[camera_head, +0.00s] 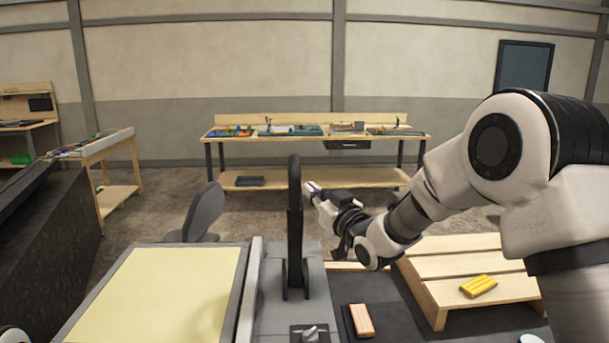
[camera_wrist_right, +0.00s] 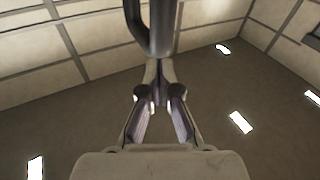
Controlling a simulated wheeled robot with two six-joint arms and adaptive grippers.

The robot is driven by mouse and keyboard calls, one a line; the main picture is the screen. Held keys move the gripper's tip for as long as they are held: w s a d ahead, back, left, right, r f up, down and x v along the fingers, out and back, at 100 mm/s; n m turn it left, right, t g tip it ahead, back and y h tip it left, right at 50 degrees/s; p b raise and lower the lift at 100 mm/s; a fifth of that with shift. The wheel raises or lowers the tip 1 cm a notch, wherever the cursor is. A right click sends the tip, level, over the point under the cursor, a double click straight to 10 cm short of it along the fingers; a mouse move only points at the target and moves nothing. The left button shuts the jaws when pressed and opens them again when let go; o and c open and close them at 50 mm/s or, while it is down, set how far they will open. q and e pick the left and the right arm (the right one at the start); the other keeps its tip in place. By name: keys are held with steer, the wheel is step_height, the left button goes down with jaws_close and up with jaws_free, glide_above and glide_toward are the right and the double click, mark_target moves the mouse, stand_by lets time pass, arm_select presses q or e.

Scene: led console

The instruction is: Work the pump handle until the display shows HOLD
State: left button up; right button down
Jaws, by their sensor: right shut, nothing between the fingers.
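The pump handle (camera_head: 294,222) is a black lever standing upright on a grey console (camera_head: 262,320). My right gripper (camera_head: 313,190) is just right of its upper part, with its fingers pointing left at it. In the right wrist view the handle (camera_wrist_right: 153,32) is a dark loop-shaped bar just beyond the tips of my right gripper (camera_wrist_right: 158,72). The fingers are shut with nothing between them. I cannot tell whether the tips touch the handle. No HOLD text can be read in either view. My left gripper is not in view.
A blank pale yellow panel (camera_head: 155,297) in a grey frame lies left of the handle. A small knob (camera_head: 310,333) sits in front of it. To the right are an orange block (camera_head: 361,320) and a wooden step (camera_head: 465,268) bearing a yellow block (camera_head: 478,286). A workbench (camera_head: 310,140) stands behind.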

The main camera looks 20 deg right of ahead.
mark_target(299, 179)
steer(key=p+x, duration=0.1)
steer(key=x, duration=0.1)
steer(key=shift+w+r, duration=0.2)
steer(key=shift+w, duration=0.15)
steer(key=shift+w+a+f, duration=0.1)
steer(key=shift+w+a, duration=0.05)
steer(key=shift+w, duration=0.3)
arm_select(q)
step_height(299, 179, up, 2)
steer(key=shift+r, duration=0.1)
